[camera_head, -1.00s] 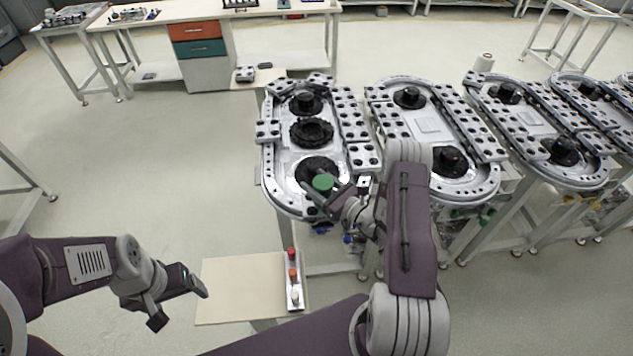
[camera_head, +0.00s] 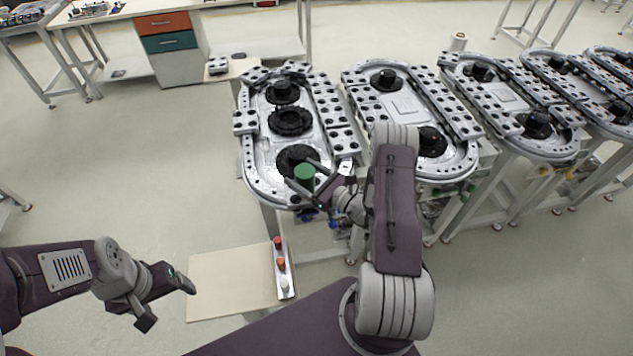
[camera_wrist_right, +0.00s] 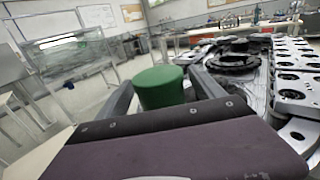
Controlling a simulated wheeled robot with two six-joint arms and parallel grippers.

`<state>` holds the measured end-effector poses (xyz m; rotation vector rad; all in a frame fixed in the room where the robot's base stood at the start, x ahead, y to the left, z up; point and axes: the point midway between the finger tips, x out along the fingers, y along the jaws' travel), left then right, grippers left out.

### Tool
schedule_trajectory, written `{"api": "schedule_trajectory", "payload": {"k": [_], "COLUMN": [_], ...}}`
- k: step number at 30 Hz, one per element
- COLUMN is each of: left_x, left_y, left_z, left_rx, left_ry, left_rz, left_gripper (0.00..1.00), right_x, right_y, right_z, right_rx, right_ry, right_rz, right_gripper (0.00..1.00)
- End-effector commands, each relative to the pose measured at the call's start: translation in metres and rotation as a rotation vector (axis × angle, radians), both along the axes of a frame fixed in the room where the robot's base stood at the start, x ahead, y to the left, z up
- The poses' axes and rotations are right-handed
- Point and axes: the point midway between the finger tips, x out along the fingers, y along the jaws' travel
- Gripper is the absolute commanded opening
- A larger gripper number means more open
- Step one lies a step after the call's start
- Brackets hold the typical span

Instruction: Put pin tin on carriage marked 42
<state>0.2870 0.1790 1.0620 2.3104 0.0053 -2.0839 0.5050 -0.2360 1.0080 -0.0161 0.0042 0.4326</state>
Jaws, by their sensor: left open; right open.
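A green cylinder (camera_head: 304,174), which I take to be the pin tin, stands upright at the near end of the leftmost ring track (camera_head: 250,178). My right gripper (camera_head: 302,176) is open, with one finger on each side of the tin. In the right wrist view the tin (camera_wrist_right: 160,88) shows between the two spread fingers; I cannot tell whether they touch it. My left gripper (camera_head: 170,300) is open and empty, low at the left, over the floor. I cannot read a 42 on any carriage.
More ring tracks (camera_head: 408,105) stand in a row to the right. A pale board (camera_head: 228,285) with a strip of coloured buttons (camera_head: 282,265) is at the front. A bench with an orange and teal drawer unit (camera_head: 168,40) stands behind. Floor at the left is clear.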

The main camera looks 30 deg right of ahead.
Motion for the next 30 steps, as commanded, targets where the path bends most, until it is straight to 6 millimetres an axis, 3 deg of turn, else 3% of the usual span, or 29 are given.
{"api": "schedule_trajectory", "payload": {"k": [6,13,30], "left_x": [0.0,0.0,0.0], "left_y": [0.0,0.0,0.0], "left_z": [-0.014,-0.021,-0.021], "left_rx": [0.0,0.0,0.0], "left_ry": [0.001,0.0,0.0], "left_rz": [0.0,0.0,0.0], "left_gripper": [0.81,0.81,0.81], "right_x": [-0.046,-0.083,-0.09], "right_y": [-0.024,-0.039,-0.041], "right_z": [-0.003,-0.001,0.001], "right_rx": [0.002,0.002,0.001], "right_ry": [0.0,0.0,-0.002], "right_rz": [-0.008,-0.005,0.0], "right_gripper": [0.78,0.78,0.78]}}
